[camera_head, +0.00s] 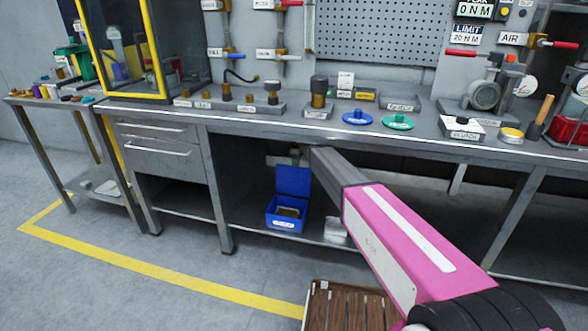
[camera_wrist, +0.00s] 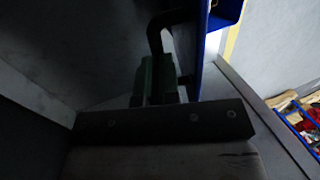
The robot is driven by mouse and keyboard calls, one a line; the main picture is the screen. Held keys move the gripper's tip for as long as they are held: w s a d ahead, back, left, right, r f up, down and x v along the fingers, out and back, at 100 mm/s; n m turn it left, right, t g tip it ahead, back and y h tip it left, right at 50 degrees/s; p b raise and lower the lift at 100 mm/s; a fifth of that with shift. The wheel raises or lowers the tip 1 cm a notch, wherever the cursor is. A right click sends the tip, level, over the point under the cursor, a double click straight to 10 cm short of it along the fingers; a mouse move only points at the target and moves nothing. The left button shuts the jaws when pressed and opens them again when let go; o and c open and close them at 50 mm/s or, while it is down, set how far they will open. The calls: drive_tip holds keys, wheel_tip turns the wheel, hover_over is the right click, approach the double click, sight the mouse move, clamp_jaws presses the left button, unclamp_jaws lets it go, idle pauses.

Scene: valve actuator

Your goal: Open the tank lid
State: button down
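A blue box (camera_head: 285,217) with a small label stands on the shelf under the bench. Its blue lid (camera_head: 293,181) stands raised, nearly upright, at the back, and the inside shows from the front. In the wrist view, a blue panel (camera_wrist: 201,50), apparently the lid seen nearly edge-on, has a dark curved bar (camera_wrist: 158,35) beside it. My gripper (camera_wrist: 160,78) is just left of this panel; green and dark parts show close to the bar. Whether they touch or grip it is too dark to tell. In the head view, the gripper end is small and partly hidden near the lid's top.
The workbench (camera_head: 225,116) lies above the box, with its edge close over my arm. A drawer unit (camera_head: 165,150) stands left of the box. A brown slatted crate (camera_head: 345,305) is on the floor in front.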

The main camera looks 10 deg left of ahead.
sight(294, 169)
drive_tip(key=shift+s+a+f+g, duration=0.1)
drive_tip(key=shift+s+f+g, duration=0.05)
drive_tip(key=shift+s+f, duration=0.4)
drive_tip(key=shift+s+a+f+g, duration=0.15)
drive_tip(key=shift+s+f, duration=0.2)
drive_tip(key=shift+f, duration=0.4)
drive_tip(key=c, duration=1.2)
unclamp_jaws()
drive_tip(key=shift+o, duration=0.2)
drive_tip(key=shift+w+f, duration=0.1)
drive_tip(key=shift+f, duration=0.15)
drive_tip(key=shift+w+r, duration=0.15)
